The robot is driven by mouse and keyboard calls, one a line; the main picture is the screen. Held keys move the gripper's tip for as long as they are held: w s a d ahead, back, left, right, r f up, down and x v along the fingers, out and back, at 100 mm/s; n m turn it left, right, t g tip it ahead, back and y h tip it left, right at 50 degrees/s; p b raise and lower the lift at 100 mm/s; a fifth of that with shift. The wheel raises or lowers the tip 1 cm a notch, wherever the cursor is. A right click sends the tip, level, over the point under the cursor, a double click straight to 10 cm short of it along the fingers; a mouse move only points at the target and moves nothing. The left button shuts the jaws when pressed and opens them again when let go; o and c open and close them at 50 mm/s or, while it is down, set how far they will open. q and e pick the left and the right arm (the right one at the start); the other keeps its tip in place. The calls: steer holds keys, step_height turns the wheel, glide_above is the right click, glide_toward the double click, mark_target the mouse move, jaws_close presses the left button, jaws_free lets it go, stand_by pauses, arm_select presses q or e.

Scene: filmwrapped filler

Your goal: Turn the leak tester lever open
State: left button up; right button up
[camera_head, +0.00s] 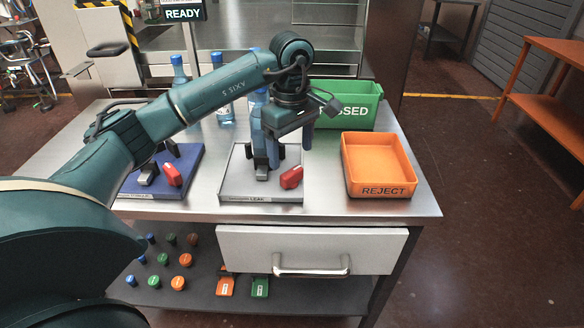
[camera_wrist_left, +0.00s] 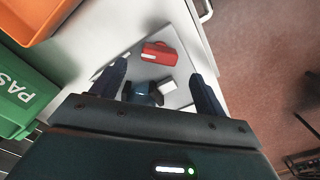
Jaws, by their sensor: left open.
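The leak tester is a grey-white plate (camera_head: 235,181) marked LEAK with a dark upright fixture on it. Its red lever (camera_head: 291,177) sits at the plate's front right. In the left wrist view the red lever (camera_wrist_left: 158,51) lies beyond my fingertips, between their lines. My left gripper (camera_head: 290,150) is open and empty, pointing down above the tester, apart from the lever. It also shows in the left wrist view (camera_wrist_left: 156,78), with the dark fixture (camera_wrist_left: 145,92) between its fingers. My arm and gripper hide part of the tester. My right gripper is out of view.
A blue-based fixture (camera_head: 192,172) with another red lever (camera_head: 172,174) stands to the left. An orange REJECT bin (camera_head: 382,190) is at right and a green bin (camera_head: 361,116) behind. Blue-capped bottles (camera_head: 179,72) stand at the back. A drawer (camera_head: 310,247) is below the tabletop.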

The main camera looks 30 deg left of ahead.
mark_target(292, 172)
arm_select(q)
step_height(292, 172, down, 6)
steer(key=shift+r, duration=0.1)
steer(key=shift+c, duration=0.4)
steer(key=c, duration=0.9)
